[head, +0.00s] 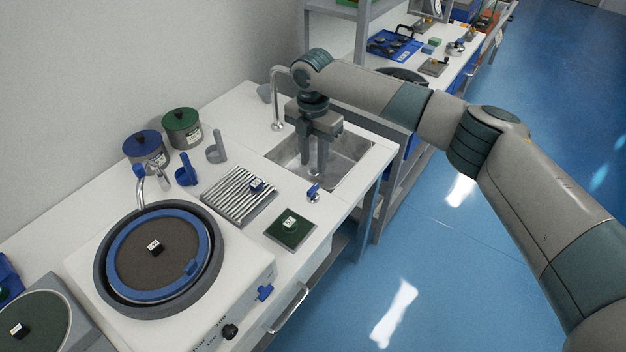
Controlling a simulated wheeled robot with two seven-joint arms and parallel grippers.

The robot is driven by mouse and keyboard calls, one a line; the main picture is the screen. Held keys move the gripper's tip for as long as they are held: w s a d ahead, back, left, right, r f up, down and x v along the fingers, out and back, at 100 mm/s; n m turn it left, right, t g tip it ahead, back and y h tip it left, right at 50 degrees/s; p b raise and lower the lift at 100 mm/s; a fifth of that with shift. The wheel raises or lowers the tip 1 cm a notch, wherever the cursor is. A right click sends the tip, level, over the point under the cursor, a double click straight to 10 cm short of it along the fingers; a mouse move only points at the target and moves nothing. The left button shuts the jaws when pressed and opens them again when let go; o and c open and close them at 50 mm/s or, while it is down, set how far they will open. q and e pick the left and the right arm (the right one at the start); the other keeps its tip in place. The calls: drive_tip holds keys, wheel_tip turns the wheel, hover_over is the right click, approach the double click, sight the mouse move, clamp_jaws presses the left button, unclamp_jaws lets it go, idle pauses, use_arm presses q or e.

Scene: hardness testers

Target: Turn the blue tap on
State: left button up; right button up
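A small tap with a blue handle (313,191) stands on the white counter at the front corner of the sink (368,157). A tall grey curved spout (277,98) rises behind the sink. My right gripper (313,168) points down over the basin, behind and above the blue handle and apart from it. Its two fingers have a gap between them and hold nothing. Another blue-topped spout (140,172) stands behind the round polishing wheel (130,285). My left gripper is out of view.
A ribbed metal rack (237,195) and a dark green plate (290,228) lie left of the blue handle. Blue and green lidded pots (183,130) stand by the wall. Blue floor is free at the right. A shelf unit stands behind the sink.

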sight(313, 188)
wheel_tip(313, 188, down, 9)
drive_tip(key=shift+f+p, duration=0.2)
drive_tip(key=shift+p, duration=0.8)
clamp_jaws()
